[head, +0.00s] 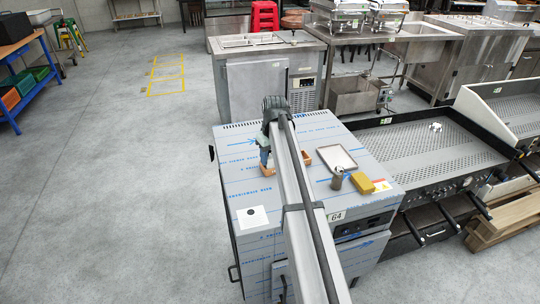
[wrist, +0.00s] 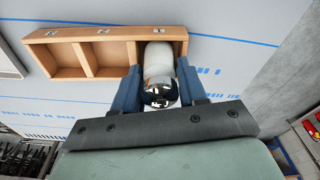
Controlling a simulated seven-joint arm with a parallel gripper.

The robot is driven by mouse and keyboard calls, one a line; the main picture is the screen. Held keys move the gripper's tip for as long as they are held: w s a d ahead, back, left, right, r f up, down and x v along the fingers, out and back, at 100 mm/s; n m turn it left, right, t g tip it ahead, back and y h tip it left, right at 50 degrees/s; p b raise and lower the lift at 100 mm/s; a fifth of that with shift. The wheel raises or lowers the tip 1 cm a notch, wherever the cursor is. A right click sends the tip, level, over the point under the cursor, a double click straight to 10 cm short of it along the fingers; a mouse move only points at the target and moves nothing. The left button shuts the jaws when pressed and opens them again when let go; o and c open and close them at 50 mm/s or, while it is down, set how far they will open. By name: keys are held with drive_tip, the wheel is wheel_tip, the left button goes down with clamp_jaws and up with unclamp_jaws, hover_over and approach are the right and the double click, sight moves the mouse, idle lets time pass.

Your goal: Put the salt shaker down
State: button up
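The salt shaker (wrist: 158,60) has a white body and a shiny metal top with dark holes; it shows in the wrist view. My gripper (wrist: 159,92) has its blue fingers on both sides of it, close against it. The shaker is in line with the right-end compartment of a wooden box (wrist: 62,35); I cannot tell whether its base touches the bottom. The box's other two compartments look empty. In the head view my gripper (head: 265,158) is over the wooden box (head: 268,171), which my arm partly hides; the shaker is not clearly visible there.
The box stands on a steel cabinet top (head: 240,190) with blue-printed film. To its right are a shallow tray (head: 338,157), a small grey cylinder (head: 337,180) and a yellow block (head: 362,183). A white sheet (head: 252,217) lies at the front left. A perforated griddle (head: 430,145) adjoins right.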

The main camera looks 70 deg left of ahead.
drive_tip(key=o, duration=0.4)
drive_tip(key=shift+r, duration=0.1)
drive_tip(key=r, duration=0.4)
drive_tip(key=d+r, duration=0.1)
drive_tip(key=r, duration=0.7)
drive_tip(key=shift+w+d, duration=0.2)
drive_tip(key=shift+w, duration=0.05)
